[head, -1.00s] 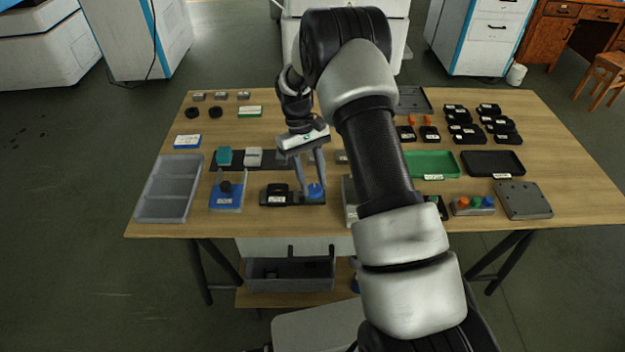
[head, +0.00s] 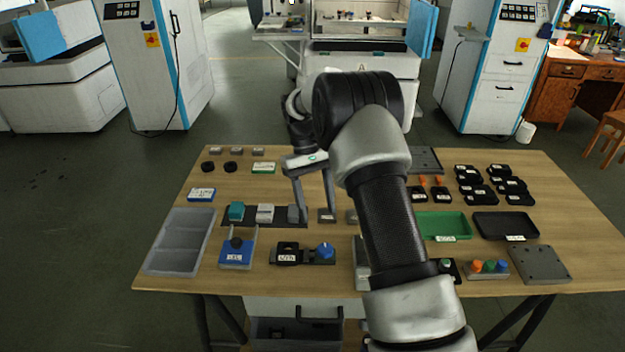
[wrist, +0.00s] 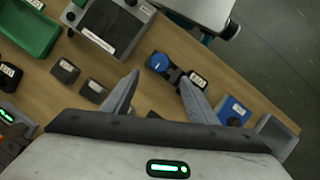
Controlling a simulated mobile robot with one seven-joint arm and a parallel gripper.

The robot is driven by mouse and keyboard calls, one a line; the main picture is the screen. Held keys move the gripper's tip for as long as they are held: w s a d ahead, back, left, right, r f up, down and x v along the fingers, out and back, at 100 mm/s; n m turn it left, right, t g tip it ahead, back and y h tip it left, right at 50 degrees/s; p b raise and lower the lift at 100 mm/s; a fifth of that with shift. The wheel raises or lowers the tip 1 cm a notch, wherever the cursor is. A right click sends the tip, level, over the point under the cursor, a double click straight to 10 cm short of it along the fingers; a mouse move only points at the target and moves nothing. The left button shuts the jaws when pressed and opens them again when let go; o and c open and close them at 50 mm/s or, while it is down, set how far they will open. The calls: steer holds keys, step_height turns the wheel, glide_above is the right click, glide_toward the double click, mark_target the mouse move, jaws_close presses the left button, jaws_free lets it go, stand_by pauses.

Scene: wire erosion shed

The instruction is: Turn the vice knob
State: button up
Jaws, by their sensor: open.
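A blue round knob (head: 325,250) sits at the right end of a low black fixture (head: 288,258) with a labelled black block, near the front of the table. I take this to be the vice knob. My gripper (head: 316,217) is open and empty, pointing down behind and above the knob, apart from it. In the wrist view the knob (wrist: 160,62) shows just beyond the gap between my open fingertips (wrist: 159,81). A light mark shows on the knob's top; its exact angle is too small to read.
A blue fixture with a black knob (head: 236,255) stands left of the black one, beside a grey divided tray (head: 165,262). Small blocks sit on a dark strip (head: 253,222) behind. Green (head: 443,227) and black (head: 500,227) trays lie to the right.

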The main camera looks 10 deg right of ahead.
steer(key=v, duration=0.7)
steer(key=shift+r+p, duration=0.15)
steer(key=shift+p, duration=0.2)
steer(key=shift+w, duration=0.1)
